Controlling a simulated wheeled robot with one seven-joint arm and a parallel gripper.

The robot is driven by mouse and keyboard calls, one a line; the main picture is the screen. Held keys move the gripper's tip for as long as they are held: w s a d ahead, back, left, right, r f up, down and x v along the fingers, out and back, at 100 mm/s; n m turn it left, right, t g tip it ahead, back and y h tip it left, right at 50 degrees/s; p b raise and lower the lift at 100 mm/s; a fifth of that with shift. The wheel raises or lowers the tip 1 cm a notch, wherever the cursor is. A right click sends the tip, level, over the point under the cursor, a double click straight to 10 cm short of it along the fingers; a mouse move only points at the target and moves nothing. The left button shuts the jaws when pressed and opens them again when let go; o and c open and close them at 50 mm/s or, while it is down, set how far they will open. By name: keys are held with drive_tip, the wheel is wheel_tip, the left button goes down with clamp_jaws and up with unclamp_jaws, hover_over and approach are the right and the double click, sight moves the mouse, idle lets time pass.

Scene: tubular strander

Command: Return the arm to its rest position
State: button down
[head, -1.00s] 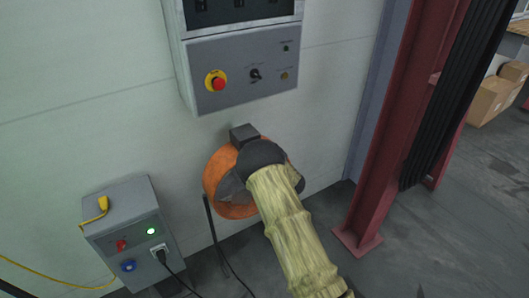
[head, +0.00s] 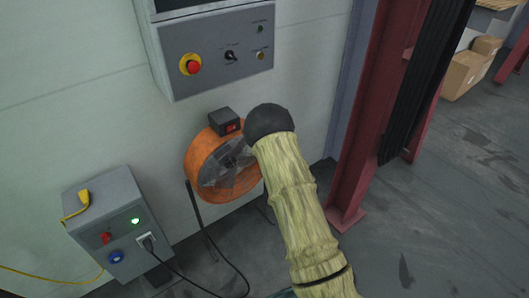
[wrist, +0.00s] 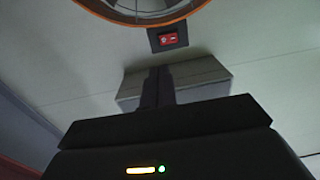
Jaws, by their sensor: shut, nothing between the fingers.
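My arm, in a pale yellow-green sleeve, reaches up from the lower right in the head view and ends in a black rounded wrist. My gripper's fingers are hidden there behind the wrist. In the wrist view my gripper (wrist: 157,86) shows as a dark body with two fingers close together, shut and empty. An orange drum fan (head: 196,160) stands left of my wrist, its right edge partly covered by my arm. The fan's dark switch box (head: 222,120) with a red switch sits on top; it also shows in the wrist view (wrist: 168,40), apart from my fingers.
A grey control panel (head: 215,75) with a red emergency button hangs on the wall above the fan. A grey power box (head: 110,215) with a yellow plug and cables stands lower left. A red steel column (head: 365,120) rises right of my arm. Cardboard boxes (head: 465,75) lie far right.

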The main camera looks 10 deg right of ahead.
drive_tip(key=shift+d, duration=0.1)
drive_tip(key=s+d+r+m+g+h, duration=0.5)
drive_tip(key=s+h, duration=0.1)
drive_tip(key=h, duration=0.2)
drive_tip(key=s+a+r+g, duration=0.15)
drive_tip(key=s+g, duration=0.25)
drive_tip(key=s, duration=0.8)
drive_tip(key=s+a+r+g, duration=0.15)
drive_tip(key=s+g, duration=0.25)
drive_tip(key=s, duration=0.8)
wheel_tip(320, 180, up, 14)
drive_tip(key=p, duration=1.4)
drive_tip(key=shift+w+r, duration=0.1)
drive_tip(key=shift+w, duration=0.1)
